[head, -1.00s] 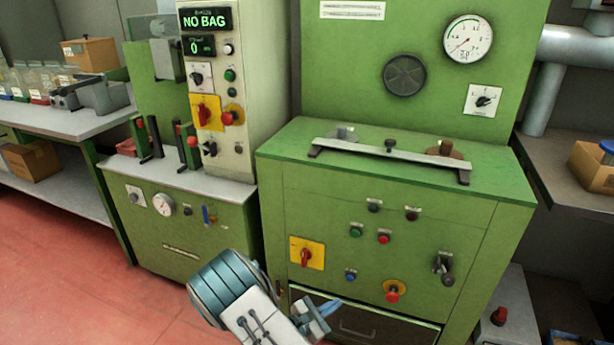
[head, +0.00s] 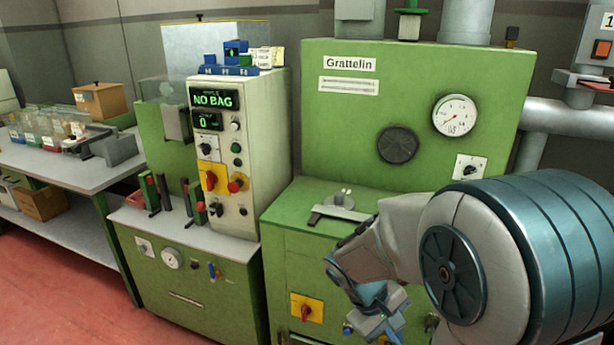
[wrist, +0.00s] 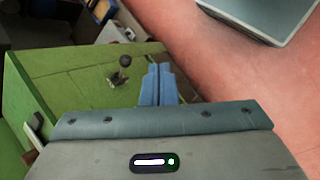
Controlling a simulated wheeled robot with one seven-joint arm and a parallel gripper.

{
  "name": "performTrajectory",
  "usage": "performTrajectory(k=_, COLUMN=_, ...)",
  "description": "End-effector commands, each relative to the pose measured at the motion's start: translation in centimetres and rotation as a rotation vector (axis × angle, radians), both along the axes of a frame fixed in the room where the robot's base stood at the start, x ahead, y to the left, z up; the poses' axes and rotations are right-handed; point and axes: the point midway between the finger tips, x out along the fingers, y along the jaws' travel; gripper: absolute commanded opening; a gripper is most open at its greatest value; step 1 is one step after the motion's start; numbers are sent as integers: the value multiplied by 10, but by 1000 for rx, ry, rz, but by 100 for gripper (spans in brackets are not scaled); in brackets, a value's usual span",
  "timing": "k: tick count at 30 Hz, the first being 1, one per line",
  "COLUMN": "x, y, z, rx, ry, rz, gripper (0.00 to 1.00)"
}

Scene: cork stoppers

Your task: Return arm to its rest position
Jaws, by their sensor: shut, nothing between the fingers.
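My gripper (wrist: 158,84) shows in the wrist view with its two blue fingers together and nothing between them. In the head view my gripper (head: 392,330) hangs low at the bottom, in front of the right green machine (head: 290,262). My arm reaches in from the right side of the head view, folded, and covers much of that machine's front. In the wrist view the fingers point over the green machine front with a dark knob (wrist: 124,61), apart from it.
The left green machine (head: 190,300) carries a control panel (head: 222,165) reading NO BAG. A bench (head: 60,168) with jars and a cardboard box (head: 99,102) stands at far left. A metal bar (head: 318,217) lies on the right machine's top. Red floor (head: 45,290) is open at lower left.

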Motion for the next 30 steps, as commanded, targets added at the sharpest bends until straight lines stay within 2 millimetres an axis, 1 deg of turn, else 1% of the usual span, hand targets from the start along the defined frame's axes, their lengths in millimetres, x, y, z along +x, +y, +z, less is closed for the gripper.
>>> performTrajectory(k=1, x=-8, y=-1, z=27, rx=51, ry=-39, rz=-45, gripper=0)
performTrajectory(k=3, x=-20, y=0, z=48, rx=117, ry=-82, rz=-103, gripper=0)
performTrajectory(k=9, x=-50, y=6, z=107, rx=301, ry=-223, rz=-253, gripper=0)
performTrajectory(k=12, x=-64, y=10, z=134, rx=383, ry=-297, rz=-318, gripper=0)
performTrajectory(k=15, x=-74, y=15, z=155, rx=451, ry=-363, rz=-370, gripper=0)
performTrajectory(k=18, x=-81, y=19, z=169, rx=499, ry=-412, rz=-405, gripper=0)
performTrajectory(k=21, x=-86, y=21, z=176, rx=527, ry=-440, rz=-426, gripper=0)
performTrajectory(k=30, x=-87, y=22, z=177, rx=540, ry=-452, rz=-435, gripper=0)
